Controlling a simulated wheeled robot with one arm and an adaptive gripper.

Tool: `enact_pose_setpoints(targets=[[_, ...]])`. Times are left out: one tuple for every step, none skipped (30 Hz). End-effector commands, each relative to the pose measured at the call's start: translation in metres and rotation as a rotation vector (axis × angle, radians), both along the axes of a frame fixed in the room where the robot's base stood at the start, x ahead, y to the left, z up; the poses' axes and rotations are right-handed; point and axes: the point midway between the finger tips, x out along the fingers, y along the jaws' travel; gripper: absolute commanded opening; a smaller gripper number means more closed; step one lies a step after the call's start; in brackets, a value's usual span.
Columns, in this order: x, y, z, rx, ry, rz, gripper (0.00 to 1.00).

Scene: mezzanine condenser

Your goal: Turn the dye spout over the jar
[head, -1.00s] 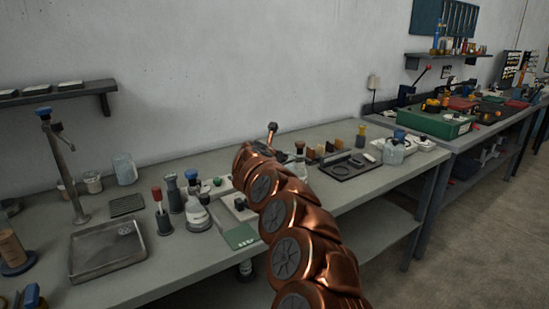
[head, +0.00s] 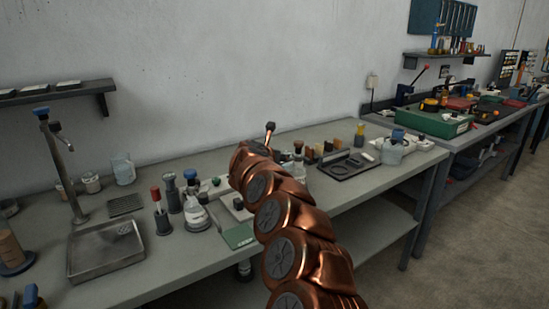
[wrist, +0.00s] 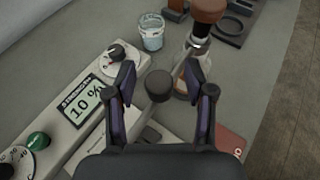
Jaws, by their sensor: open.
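My gripper (wrist: 160,78) is open in the wrist view, with its two dark fingers apart. A dark round knob (wrist: 158,86) shows between the fingers; I cannot tell whether they touch it or whether it belongs to the dye spout. A small clear jar with pale blue contents (wrist: 152,32) stands beyond the left fingertip, next to the panel. In the head view my copper arm reaches over the bench and hides the gripper and much of this spot. I cannot make out the spout's outlet.
A panel with a "10 %" strength display (wrist: 82,100) and a green-capped dial (wrist: 38,141) lies left of the gripper. A brown-capped bottle (wrist: 208,12) stands close on the right. A metal tray (head: 105,252) and dark-handled tools (head: 173,193) occupy the bench's left.

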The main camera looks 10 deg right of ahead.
Motion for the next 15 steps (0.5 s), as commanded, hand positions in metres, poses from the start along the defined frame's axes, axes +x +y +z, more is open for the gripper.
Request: enact_pose_setpoints(targets=[[0.0,0.0,0.0,0.0,0.0,0.0,0.54],[0.0,0.0,0.0,0.0,0.0,0.0,0.54],[0.0,0.0,0.0,0.0,0.0,0.0,0.54],[0.0,0.0,0.0,0.0,0.0,0.0,0.54],[-0.001,0.0,0.001,0.0,0.0,0.0,0.54],[-0.002,0.001,0.001,0.0,0.0,0.0,0.54],[-0.002,0.001,0.002,0.0,0.001,0.0,0.54],[-0.003,0.002,0.002,0.002,0.0,0.001,0.54],[-0.005,0.003,0.003,0.002,0.001,0.001,0.54],[-0.006,0.004,0.003,0.001,0.002,0.001,0.54],[-0.008,0.004,0.004,0.002,0.002,0.001,0.54],[-0.01,0.006,0.004,0.003,0.003,0.0,0.54],[-0.012,0.006,0.005,0.002,0.004,-0.001,0.54],[-0.014,0.007,0.005,0.003,0.004,-0.001,0.54],[-0.016,0.008,0.006,0.001,0.003,-0.001,0.54]])
